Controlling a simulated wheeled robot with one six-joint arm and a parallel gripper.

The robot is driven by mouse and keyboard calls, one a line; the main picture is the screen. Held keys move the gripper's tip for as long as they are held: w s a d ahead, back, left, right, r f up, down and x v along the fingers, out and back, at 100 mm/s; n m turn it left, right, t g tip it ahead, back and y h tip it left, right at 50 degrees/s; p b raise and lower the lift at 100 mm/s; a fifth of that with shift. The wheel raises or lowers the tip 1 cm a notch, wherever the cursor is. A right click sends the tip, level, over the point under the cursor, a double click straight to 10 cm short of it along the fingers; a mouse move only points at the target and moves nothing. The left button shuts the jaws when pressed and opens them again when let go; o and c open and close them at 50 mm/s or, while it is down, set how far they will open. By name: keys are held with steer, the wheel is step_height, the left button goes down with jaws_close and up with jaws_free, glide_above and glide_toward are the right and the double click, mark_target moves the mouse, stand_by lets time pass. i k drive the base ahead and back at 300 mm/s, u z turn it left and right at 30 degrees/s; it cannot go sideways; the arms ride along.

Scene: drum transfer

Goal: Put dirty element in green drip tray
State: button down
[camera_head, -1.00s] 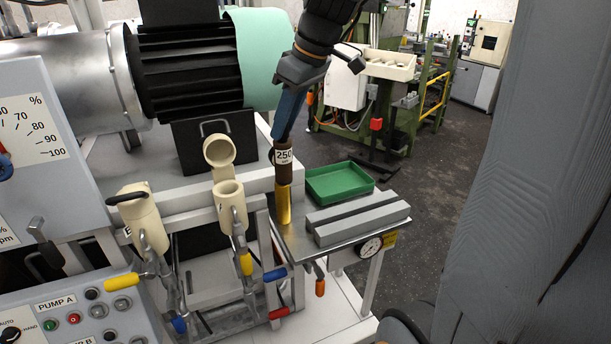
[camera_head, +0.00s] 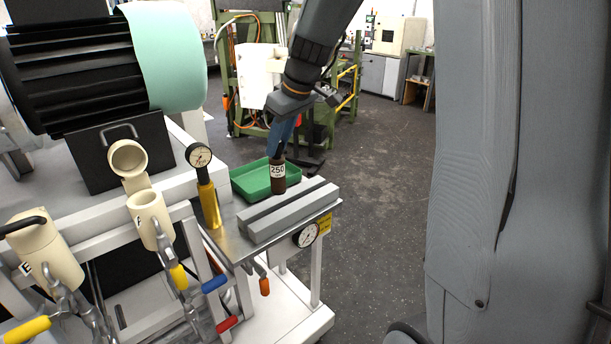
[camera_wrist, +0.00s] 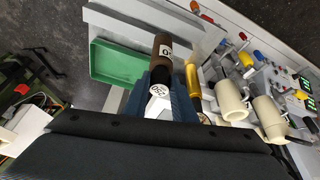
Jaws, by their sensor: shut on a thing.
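My gripper (camera_head: 280,145) points down with its blue fingers shut on the dirty element (camera_head: 278,184), a dark brown cylinder with a white "250" label. The element is upright in the head view, in front of the right part of the green drip tray (camera_head: 240,190). In the wrist view the brown element (camera_wrist: 162,47) lies just right of the tray's (camera_wrist: 96,62) right edge, held by the blue fingers (camera_wrist: 164,76). The tray is shallow, and its visible floor is empty. Whether the element's lower end touches anything is unclear.
A grey ridged block (camera_head: 288,212) lies in front of the tray on the metal shelf. A yellow cylinder (camera_head: 209,205) with a dial gauge (camera_head: 199,155) stands left of the tray. Cream housings (camera_head: 150,218) with clamps stand further left. Open floor lies right of the shelf.

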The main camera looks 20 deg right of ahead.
mark_target(263, 181)
steer(key=z, duration=2.2)
steer(key=i, duration=1.45)
steer(key=u, duration=3.2)
steer(key=i, duration=0.5)
